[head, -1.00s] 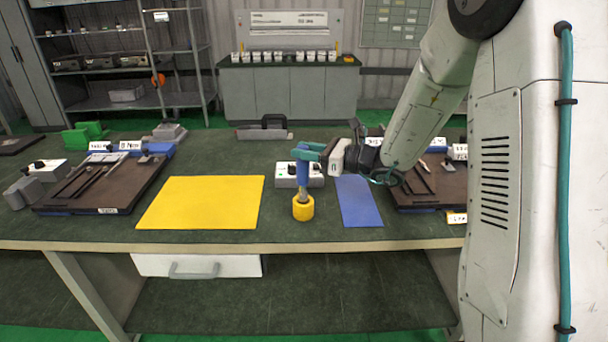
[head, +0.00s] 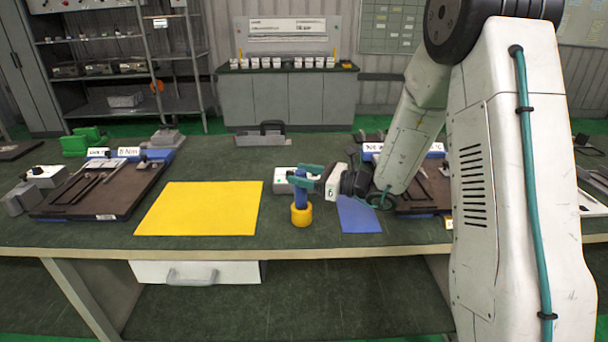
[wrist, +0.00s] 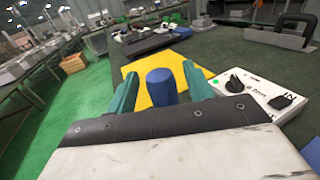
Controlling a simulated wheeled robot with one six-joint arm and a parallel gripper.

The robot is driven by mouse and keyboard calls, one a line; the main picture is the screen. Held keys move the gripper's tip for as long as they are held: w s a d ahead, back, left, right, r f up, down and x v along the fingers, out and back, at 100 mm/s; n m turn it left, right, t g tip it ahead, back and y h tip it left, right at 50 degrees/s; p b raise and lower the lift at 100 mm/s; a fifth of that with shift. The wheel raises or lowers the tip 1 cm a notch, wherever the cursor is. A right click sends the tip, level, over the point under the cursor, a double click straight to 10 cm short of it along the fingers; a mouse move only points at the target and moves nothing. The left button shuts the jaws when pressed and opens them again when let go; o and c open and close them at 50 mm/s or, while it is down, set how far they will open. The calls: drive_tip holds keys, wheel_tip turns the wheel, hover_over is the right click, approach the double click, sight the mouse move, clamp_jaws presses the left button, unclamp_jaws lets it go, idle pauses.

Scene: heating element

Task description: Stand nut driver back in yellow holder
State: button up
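The nut driver's blue handle (head: 300,197) stands upright in the yellow holder (head: 301,214) on the bench, between the yellow mat and the blue mat. My gripper (head: 304,176) is at the handle's upper part, with its teal fingers spread. In the wrist view, my gripper (wrist: 161,82) has one finger on each side of the blue handle (wrist: 161,88), with a gap visible on both sides. The driver's lower shaft is mostly hidden inside the holder.
The yellow mat (head: 199,208) lies left of the holder, the blue mat (head: 358,214) right. A white switch box (head: 284,187) stands just behind the driver. A dark tool tray (head: 93,191) is at the left.

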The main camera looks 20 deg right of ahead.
drive_tip(key=shift+r, duration=0.15)
drive_tip(key=v, duration=1.1)
drive_tip(key=s+a+r+n+g+h, duration=0.1)
drive_tip(key=s+a+r+n+g, duration=0.3)
drive_tip(key=s+a+n+g, duration=0.35)
drive_tip(key=s+a+r+n+g+h, duration=0.1)
drive_tip(key=s+a+r+n+g, duration=0.3)
drive_tip(key=s+n, duration=0.5)
drive_tip(key=s+d+n+h, duration=0.3)
drive_tip(key=s+n+h, duration=0.2)
drive_tip(key=s, duration=0.2)
drive_tip(key=s+d+r+n+t+h, duration=0.1)
drive_tip(key=s+d+n+h, duration=0.2)
drive_tip(key=s+h, duration=0.3)
drive_tip(key=shift+s+n+h, duration=0.3)
drive_tip(key=shift+s+n, duration=0.2)
drive_tip(key=shift+n, duration=0.35)
drive_tip(key=shift+d, duration=0.15)
